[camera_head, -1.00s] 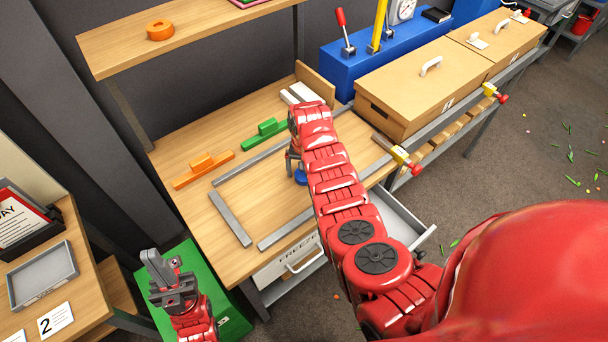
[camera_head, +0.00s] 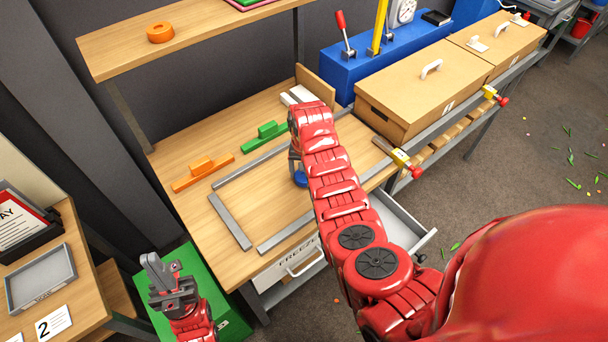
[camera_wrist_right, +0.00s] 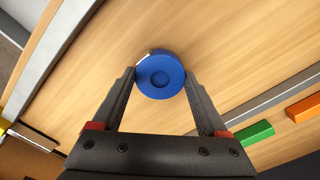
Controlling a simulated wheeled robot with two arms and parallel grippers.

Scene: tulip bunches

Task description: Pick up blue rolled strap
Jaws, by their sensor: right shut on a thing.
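The blue rolled strap (camera_wrist_right: 160,75) is a round blue coil with a dimple in its middle. In the right wrist view it sits between the fingertips of my right gripper (camera_wrist_right: 158,82), which is shut on it. In the head view the strap (camera_head: 300,179) shows as a small blue patch by the workbench top, partly hidden by my right arm; I cannot tell whether it still touches the wood. My left gripper (camera_head: 170,280) is at the lower left, away from the strap, over a green surface; its finger gap is unclear.
Grey metal strips (camera_head: 230,221) frame part of the workbench (camera_head: 180,148). An orange piece (camera_head: 203,172) and a green piece (camera_head: 265,136) lie behind them. Cardboard boxes (camera_head: 405,95) stand to the right. A drawer (camera_head: 405,228) is open below. An orange roll (camera_head: 160,32) is on the upper shelf.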

